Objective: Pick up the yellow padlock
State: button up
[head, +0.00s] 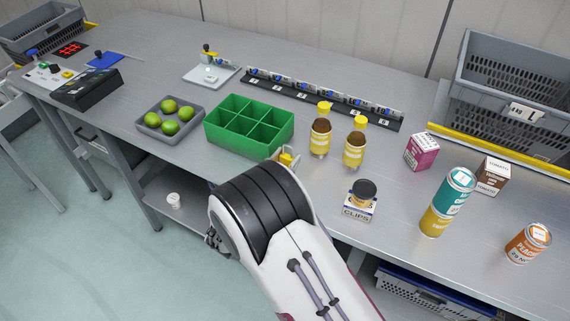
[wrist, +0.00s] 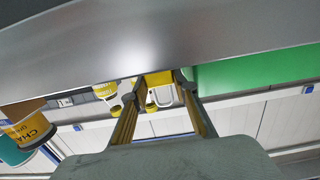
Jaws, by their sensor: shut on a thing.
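The yellow padlock (wrist: 158,78) is between the two fingers of my gripper (wrist: 160,92) in the wrist view, with its pale shackle toward the camera. My gripper is shut on it. In the head view a small part of the yellow padlock (head: 287,159) shows just beyond my arm, at the near right corner of the green bin. My arm hides most of the gripper there. I cannot tell whether the padlock touches the table.
The green divided bin (head: 207,137) is close beside the padlock. Two yellow-capped bottles (head: 320,138) (head: 354,150) stand to the right, with a clips box (head: 359,208) nearer the front. A grey tray of limes (head: 148,129) is at left. Cans and cartons stand farther right.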

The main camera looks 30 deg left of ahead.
notch_tip(320, 180, up, 8)
jog(key=shift+f, duration=0.15)
dwell(0.4)
